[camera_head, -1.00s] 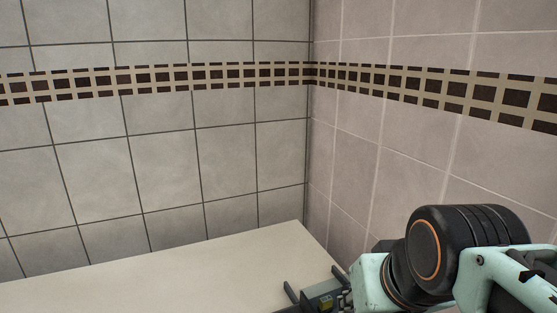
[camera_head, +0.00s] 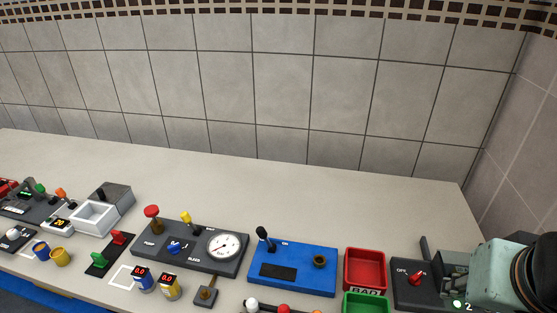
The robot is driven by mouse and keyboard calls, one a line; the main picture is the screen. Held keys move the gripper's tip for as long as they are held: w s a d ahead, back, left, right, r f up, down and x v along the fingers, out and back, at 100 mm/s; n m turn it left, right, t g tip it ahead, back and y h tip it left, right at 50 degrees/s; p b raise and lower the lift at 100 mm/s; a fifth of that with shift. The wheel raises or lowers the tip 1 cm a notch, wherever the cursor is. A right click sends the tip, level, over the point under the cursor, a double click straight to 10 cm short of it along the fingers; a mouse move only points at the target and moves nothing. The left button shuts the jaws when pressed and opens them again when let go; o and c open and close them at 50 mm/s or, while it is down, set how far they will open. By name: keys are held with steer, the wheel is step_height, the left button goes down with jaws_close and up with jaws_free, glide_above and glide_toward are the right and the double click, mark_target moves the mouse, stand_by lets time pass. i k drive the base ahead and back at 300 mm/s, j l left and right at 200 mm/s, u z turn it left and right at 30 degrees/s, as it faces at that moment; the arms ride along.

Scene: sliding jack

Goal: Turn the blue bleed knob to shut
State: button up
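The blue bleed knob (camera_head: 174,247) sits on a dark grey panel (camera_head: 212,262) marked PUMP and BLEED, left of the middle of the head view. Which way it is set is too small to tell. The same panel carries a red-topped pump handle (camera_head: 152,212), a yellow-topped lever (camera_head: 187,217) and a round white gauge (camera_head: 224,246).
A blue box (camera_head: 292,287) with a black lever stands right of the panel. A red bin (camera_head: 364,268) and a green bin (camera_head: 366,301) lie between it and my gripper. Left are a red and green switch plate (camera_head: 98,262) and a white tray (camera_head: 95,215). The bench behind is clear.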

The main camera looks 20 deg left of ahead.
mark_target(174, 249)
steer(key=u, duration=1.3)
steer(key=k+l+u, duration=0.1)
steer(key=u, duration=0.25)
steer(key=k+u, duration=0.35)
steer(key=i, duration=0.45)
